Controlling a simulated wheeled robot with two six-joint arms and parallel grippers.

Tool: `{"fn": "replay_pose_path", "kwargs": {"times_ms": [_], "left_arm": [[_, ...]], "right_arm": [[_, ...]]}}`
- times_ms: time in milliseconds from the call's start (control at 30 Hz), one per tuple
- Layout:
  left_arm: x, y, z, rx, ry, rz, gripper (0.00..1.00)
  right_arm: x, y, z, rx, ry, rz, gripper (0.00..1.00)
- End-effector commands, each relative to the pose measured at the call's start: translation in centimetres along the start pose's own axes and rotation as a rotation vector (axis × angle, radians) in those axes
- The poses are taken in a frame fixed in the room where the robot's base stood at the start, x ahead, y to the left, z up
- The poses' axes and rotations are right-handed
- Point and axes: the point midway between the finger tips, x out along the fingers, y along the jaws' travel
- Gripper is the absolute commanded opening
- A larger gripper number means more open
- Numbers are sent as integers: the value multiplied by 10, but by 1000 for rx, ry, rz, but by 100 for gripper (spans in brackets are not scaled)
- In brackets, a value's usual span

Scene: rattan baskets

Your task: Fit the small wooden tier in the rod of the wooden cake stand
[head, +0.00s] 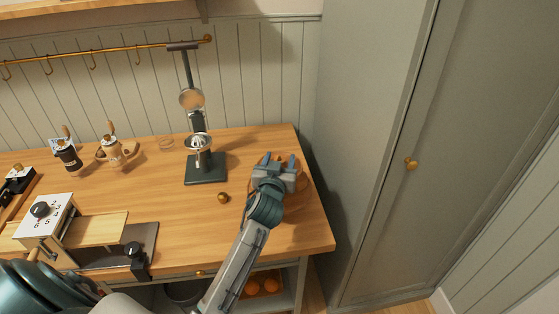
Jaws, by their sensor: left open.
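My left gripper (278,161) is over the right end of the wooden table, its two blue fingertips apart and pointing to the back. A round wooden piece (300,205), close in colour to the tabletop, lies under and beside this gripper and looks like part of the cake stand. The gripper and its arm hide much of it. I cannot make out the rod or tell the small tier apart from the stand. I cannot tell whether the gripper touches the wood. My right gripper is not in view.
A dark lever press (205,170) stands left of the gripper, with a small brass ball (223,197) in front. A white dial box (44,218) is at the front left. A tall grey cabinet (385,120) bounds the right.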

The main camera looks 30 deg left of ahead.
Motion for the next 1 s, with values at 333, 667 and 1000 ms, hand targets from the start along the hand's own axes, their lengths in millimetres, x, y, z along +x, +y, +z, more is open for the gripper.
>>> {"fn": "replay_pose_path", "kwargs": {"times_ms": [333,667,1000], "left_arm": [[-56,0,4,-4,-1,0,52],[-103,0,2,-2,-1,0,52],[-107,0,0,0,0,0,52]], "right_arm": [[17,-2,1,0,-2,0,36],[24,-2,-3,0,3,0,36],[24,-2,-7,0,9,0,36]]}}
